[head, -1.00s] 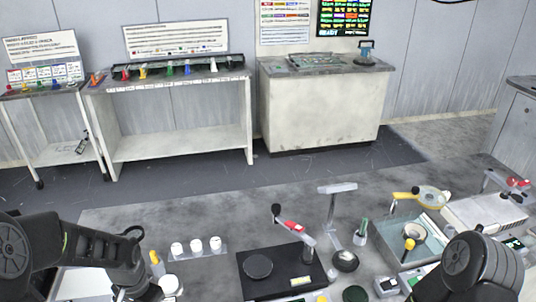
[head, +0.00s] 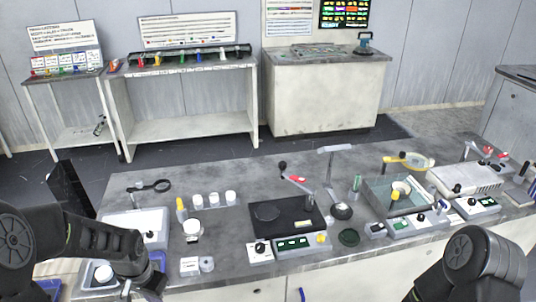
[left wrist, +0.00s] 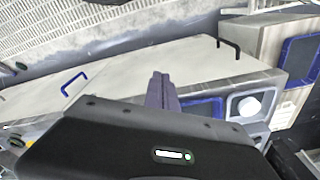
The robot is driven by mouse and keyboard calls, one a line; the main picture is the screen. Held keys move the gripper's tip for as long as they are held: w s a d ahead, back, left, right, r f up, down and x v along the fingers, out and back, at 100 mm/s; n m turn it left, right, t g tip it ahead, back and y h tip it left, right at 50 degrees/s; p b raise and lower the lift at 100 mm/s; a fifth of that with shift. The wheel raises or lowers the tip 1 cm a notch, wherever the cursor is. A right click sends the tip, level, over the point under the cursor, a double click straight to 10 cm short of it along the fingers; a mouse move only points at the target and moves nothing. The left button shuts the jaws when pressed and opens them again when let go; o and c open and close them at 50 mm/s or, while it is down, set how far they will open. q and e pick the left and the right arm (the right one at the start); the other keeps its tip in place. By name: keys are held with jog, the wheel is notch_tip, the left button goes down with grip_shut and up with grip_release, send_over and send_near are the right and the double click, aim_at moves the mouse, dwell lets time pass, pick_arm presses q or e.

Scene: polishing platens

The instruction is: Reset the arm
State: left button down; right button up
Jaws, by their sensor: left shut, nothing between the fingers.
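My left arm (head: 95,240) comes in from the left in the head view, over the near left end of the grey bench. Its gripper is hard to make out at the bottom of that view. In the left wrist view the left gripper (left wrist: 162,92) has its dark fingers together, empty, above the bench's front side. My right arm (head: 470,265) shows at the lower right of the head view, in front of the bench; its gripper is out of view.
The grey bench (head: 120,188) carries a black polishing platen (head: 283,216), white jars (head: 214,199), a basin (head: 394,196) and control boxes. A white tray (head: 137,222) lies near my left arm. A table (head: 190,125) and cabinet (head: 325,98) stand behind.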

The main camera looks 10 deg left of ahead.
pick_arm(q)
jog(key=w+d+f+n+t+h, duration=0.1)
jog(key=d+f, duration=0.3)
jog(key=d, duration=0.3)
jog(key=w+d+f+n+t+h, duration=0.1)
jog(key=w+d+f, duration=0.1)
jog(key=d+f, duration=0.35)
jog(key=s+d+f+g+h, duration=0.1)
jog(key=s+d+f, duration=0.3)
jog(key=s+d, duration=0.2)
jog(key=s+d+f+n+g+h, duration=0.1)
jog(key=s+d+f, duration=0.3)
jog(key=s+d, duration=0.3)
jog(key=s, duration=0.3)
jog(key=shift+s+d+f+n, duration=0.2)
jog(key=shift+s+f+n, duration=0.1)
jog(key=shift+f, duration=0.05)
